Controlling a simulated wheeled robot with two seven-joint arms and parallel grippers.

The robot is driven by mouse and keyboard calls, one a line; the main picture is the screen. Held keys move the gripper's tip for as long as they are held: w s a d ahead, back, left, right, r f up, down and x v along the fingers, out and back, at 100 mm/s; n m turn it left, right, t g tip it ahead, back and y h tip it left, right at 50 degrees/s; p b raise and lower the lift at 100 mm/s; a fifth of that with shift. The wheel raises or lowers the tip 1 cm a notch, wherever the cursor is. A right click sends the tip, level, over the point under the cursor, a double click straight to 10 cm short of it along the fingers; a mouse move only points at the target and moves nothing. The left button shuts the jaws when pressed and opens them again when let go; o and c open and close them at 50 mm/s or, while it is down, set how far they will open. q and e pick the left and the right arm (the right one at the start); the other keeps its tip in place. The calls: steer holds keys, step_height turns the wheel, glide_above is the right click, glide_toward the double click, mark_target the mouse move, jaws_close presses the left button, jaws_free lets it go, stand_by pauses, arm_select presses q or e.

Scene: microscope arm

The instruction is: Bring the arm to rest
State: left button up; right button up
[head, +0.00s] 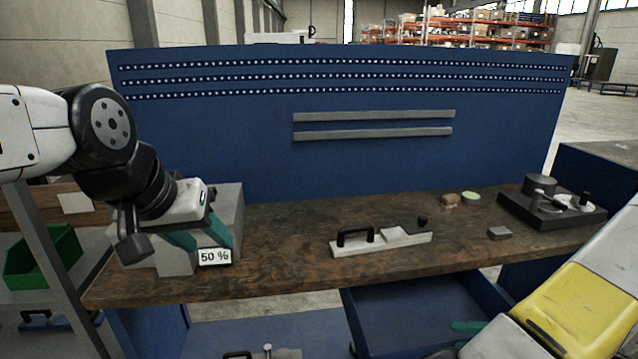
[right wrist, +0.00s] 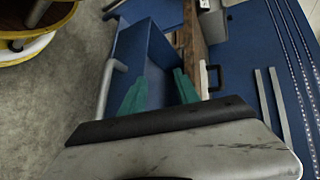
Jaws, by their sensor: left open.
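A black device (head: 548,212) stands at the right of the bench, with a dark round cylinder, a pale disc and a small arm-like lever (head: 548,199) on top. I cannot tell exactly how the lever rests. My left gripper (head: 203,238) is open, its teal fingers in front of a grey block (head: 230,207) at the bench's left end, beside a white "50 %" label (head: 214,257). Contact cannot be told. My right gripper (right wrist: 160,76) is open and empty, its teal fingers apart below the bench front; in the head view only part of it shows at the bottom right.
A grey fixture (head: 382,241) with a black handle sits mid-bench on the brown worktop (head: 290,220). A small grey block (head: 499,232), a brown piece (head: 450,200) and a green round piece (head: 470,197) lie to its right. A blue drawer (head: 425,305) stands open below.

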steer(key=w+a+r+n+g+h, duration=0.2)
steer(key=a+r+n+g+h, duration=0.1)
steer(key=a+r, duration=0.5)
steer(key=w+a+r+n+g+h, duration=0.2)
steer(key=a+r+n+g, duration=0.15)
steer(key=a+r, duration=0.45)
steer(key=s+a+r+n+t+h, duration=0.1)
steer(key=s+a+r+t+h, duration=0.1)
steer(key=r, duration=0.5)
steer(key=s+a+r+n+t+h, duration=0.1)
steer(key=s+a+r+t+h, duration=0.1)
steer(key=r, duration=0.6)
steer(key=s+a+t, duration=0.1)
steer(key=a, duration=0.1)
steer(key=shift+a, duration=0.3)
steer(key=shift+s+n, duration=0.1)
steer(key=shift+n, duration=0.15)
